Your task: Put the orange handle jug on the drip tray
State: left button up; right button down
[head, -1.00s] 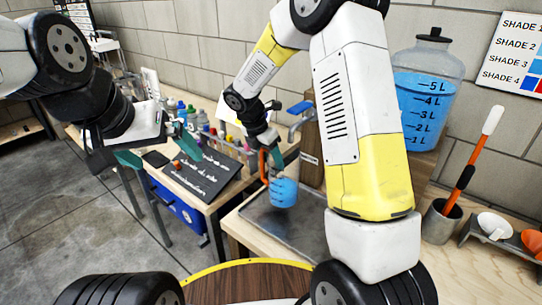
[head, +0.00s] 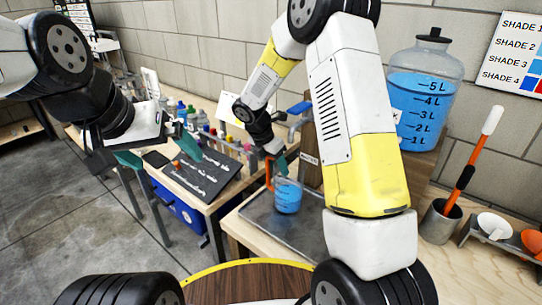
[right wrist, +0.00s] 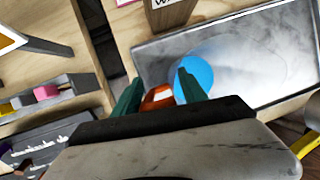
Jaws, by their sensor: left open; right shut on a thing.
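The clear jug (head: 288,197) with blue liquid and an orange handle (head: 269,176) is upright over the grey drip tray (head: 290,240), near its back part. I cannot tell whether its base touches the tray. My right gripper (head: 279,164) is shut on the orange handle. In the right wrist view the teal fingers (right wrist: 157,90) flank the handle (right wrist: 157,98), with the blue of the jug (right wrist: 196,72) just beyond, against the drip tray (right wrist: 262,62). My left gripper (head: 158,150) is open and empty, away to the left.
A large water bottle (head: 419,95) with litre marks and a blue tap (head: 300,108) stand behind the tray. A grey cup with an orange-handled spatula (head: 466,175) and a funnel rack (head: 500,238) are at the right. A black board (head: 203,174) and several small bottles are on the left bench.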

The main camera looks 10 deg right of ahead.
jog(key=c, duration=0.6)
grip_release()
jog(key=shift+r, duration=0.1)
jog(key=v, duration=1.2)
